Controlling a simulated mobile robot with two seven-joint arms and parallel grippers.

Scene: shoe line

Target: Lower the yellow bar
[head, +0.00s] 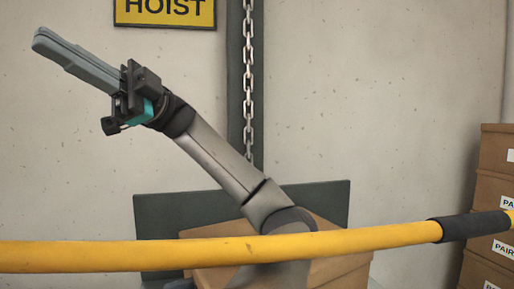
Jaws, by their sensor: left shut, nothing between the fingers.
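The yellow bar (130,255) runs across the whole bottom of the head view, rising slightly toward the right. It has a black grip sleeve (470,226) near its right end. The bar passes in front of my left arm and hides part of it. My left gripper (42,40) is at the upper left, well above the bar and apart from it. Its grey fingers are together, point up and left, and hold nothing. My right gripper does not show.
A cardboard box (340,268) stands behind the bar, in front of a dark panel (165,215). A chain (249,90) hangs along a dark post, beside a yellow HOIST sign (165,12). Stacked cartons (490,185) stand at the right. The pale wall is bare elsewhere.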

